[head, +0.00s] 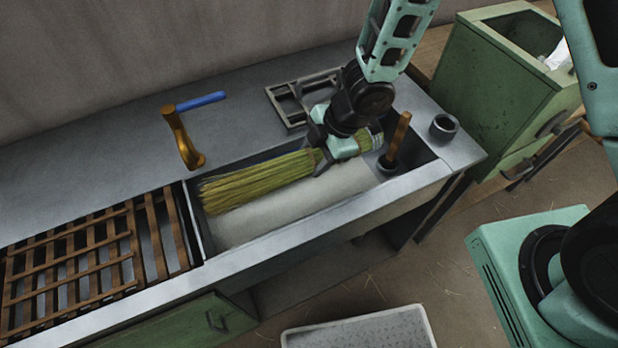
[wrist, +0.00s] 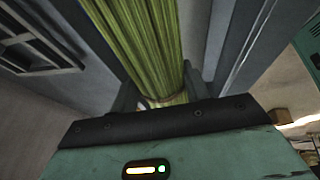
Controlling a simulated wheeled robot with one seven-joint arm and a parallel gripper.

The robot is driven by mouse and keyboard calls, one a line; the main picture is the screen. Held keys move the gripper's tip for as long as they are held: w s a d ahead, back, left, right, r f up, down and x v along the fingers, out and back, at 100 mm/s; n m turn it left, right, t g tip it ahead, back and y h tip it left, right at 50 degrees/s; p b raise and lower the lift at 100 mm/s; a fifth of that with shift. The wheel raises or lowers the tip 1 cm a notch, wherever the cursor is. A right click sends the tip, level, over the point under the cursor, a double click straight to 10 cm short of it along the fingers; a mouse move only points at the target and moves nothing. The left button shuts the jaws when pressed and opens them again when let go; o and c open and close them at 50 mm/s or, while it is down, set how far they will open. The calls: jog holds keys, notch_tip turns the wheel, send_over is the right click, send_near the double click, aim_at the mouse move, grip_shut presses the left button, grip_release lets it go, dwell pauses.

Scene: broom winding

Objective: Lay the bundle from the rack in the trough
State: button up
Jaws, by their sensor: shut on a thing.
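A long bundle (head: 258,182) of yellow-green broom straw, bound near one end, is in my gripper (head: 334,152), which is shut around it near the bound end. The bundle lies lengthwise over the trough (head: 280,232), a long recess in the bench with a pale floor. Whether it touches the floor, I cannot tell. In the wrist view the straw bundle (wrist: 137,45) runs away from my gripper (wrist: 165,103), with a tie just beyond the jaws. The rack (head: 95,262) of brown wooden slats is at the left and looks empty.
A wooden-handled tool (head: 397,138) stands in a dark cup at the trough's right end. A grey cup (head: 443,127), a metal frame (head: 300,97) and a brass piece with a blue handle (head: 183,138) are on the bench. A green bin (head: 497,90) stands at the right.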

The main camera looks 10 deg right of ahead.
jog(key=shift+f+b, duration=5.95)
jog(key=shift+f, duration=1.1)
jog(key=o, duration=1.1)
jog(key=shift+r, duration=0.1)
jog(key=p+v, duration=0.9)
jog(key=v, duration=0.8)
jog(key=shift+d+r, duration=0.1)
